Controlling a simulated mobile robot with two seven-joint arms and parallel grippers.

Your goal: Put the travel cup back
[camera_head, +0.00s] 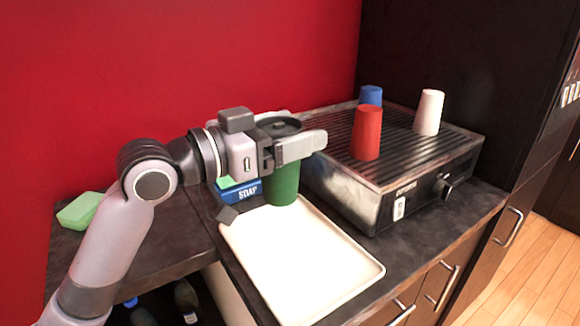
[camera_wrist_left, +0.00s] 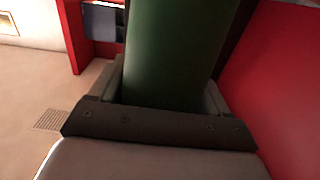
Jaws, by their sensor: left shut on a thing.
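The travel cup (camera_head: 283,184) is green with a dark lid and stands upright at the far end of the white tray. My left gripper (camera_head: 290,146) is shut on the cup near its top, with the fingers around it. In the left wrist view the cup (camera_wrist_left: 175,55) fills the space between the fingers. I cannot tell whether the cup's base touches the tray or hangs just above it. My right gripper is not in view.
The white tray (camera_head: 300,262) is otherwise bare. A grill-like machine (camera_head: 400,165) at right carries a red cup (camera_head: 367,133), a blue cup (camera_head: 371,95) and a white cup (camera_head: 428,112). A blue soap box (camera_head: 242,192) is beside the travel cup; a green block (camera_head: 80,210) lies at left.

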